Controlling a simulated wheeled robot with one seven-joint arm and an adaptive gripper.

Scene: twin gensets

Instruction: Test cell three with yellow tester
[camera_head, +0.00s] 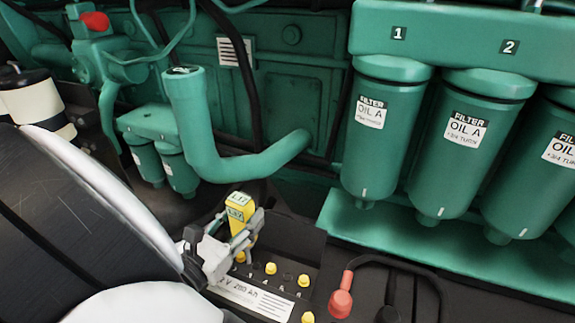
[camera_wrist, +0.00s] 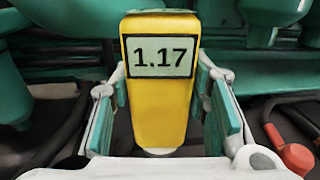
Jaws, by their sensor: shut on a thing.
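My gripper (camera_head: 238,240) is shut on the yellow tester (camera_head: 240,207), with one pad on each side of it. In the wrist view the tester (camera_wrist: 160,110) stands upright between the two green-padded fingers, and its display reads 1.17. In the head view my gripper and the tester are over the far left part of a black battery (camera_head: 285,292) with a white label. Yellow cell caps (camera_head: 270,268) show on the battery top, with small numbers beside them that are hard to read. The tester's lower end is hidden, so I cannot tell whether it is in a cell.
A red terminal boot (camera_head: 341,296) with a black cable is at the battery's right. Green oil filters (camera_head: 384,130) hang above a green ledge (camera_head: 450,250) at right. A thick green pipe (camera_head: 200,130) bends just behind my gripper.

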